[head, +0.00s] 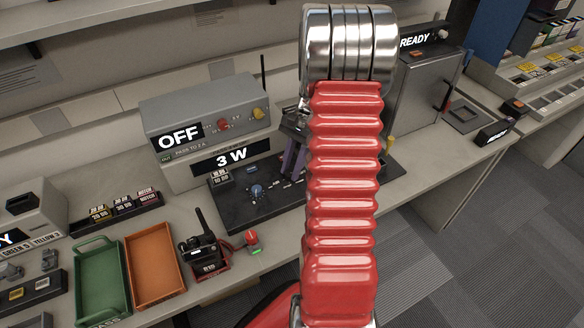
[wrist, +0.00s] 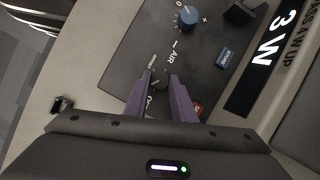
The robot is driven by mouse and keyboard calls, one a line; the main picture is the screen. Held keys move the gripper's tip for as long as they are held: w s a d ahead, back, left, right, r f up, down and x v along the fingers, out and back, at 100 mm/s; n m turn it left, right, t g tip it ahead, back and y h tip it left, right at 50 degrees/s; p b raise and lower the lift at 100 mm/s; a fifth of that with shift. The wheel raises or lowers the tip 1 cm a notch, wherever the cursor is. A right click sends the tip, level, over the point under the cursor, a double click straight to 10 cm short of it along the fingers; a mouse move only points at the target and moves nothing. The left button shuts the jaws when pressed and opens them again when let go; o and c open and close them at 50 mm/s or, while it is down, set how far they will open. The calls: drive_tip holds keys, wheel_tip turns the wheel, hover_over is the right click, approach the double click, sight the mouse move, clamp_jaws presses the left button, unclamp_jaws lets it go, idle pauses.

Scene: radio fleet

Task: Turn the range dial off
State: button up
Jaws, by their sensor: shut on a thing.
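My gripper (wrist: 160,79) has two purple fingers, pointing down at a dark panel. It is shut on the range dial (wrist: 159,85), a small dark knob between the fingertips, mostly hidden by them. Printed words stand around it, "AIR" among them; the others are cut off or too small to read, so I cannot tell its setting. In the head view my purple fingers (head: 292,158) show beside my red arm, over the dark panel (head: 238,212); the dial is hidden there.
A blue knob (wrist: 187,17) sits on the same panel, also seen in the head view (head: 257,191). Behind stands a grey unit (head: 205,105) reading OFF, above a 3 W display (head: 232,156). A handheld radio (head: 205,245), a green tray (head: 101,285) and an orange tray (head: 154,267) are at the left.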

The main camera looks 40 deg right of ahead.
drive_tip(key=n, duration=0.2)
drive_tip(key=n+g, duration=0.1)
drive_tip(key=n, duration=0.1)
drive_tip(key=n+g+h, duration=0.1)
drive_tip(key=n, duration=0.2)
drive_tip(key=shift+w, duration=0.3)
drive_tip(key=o, duration=1.1)
drive_tip(key=shift+c, duration=0.2)
drive_tip(key=shift+r, duration=0.1)
drive_tip(key=v, duration=1.3)
drive_tip(key=shift+w+r+g, duration=0.2)
drive_tip(key=shift+w+g, duration=0.1)
drive_tip(key=shift+w, duration=0.05)
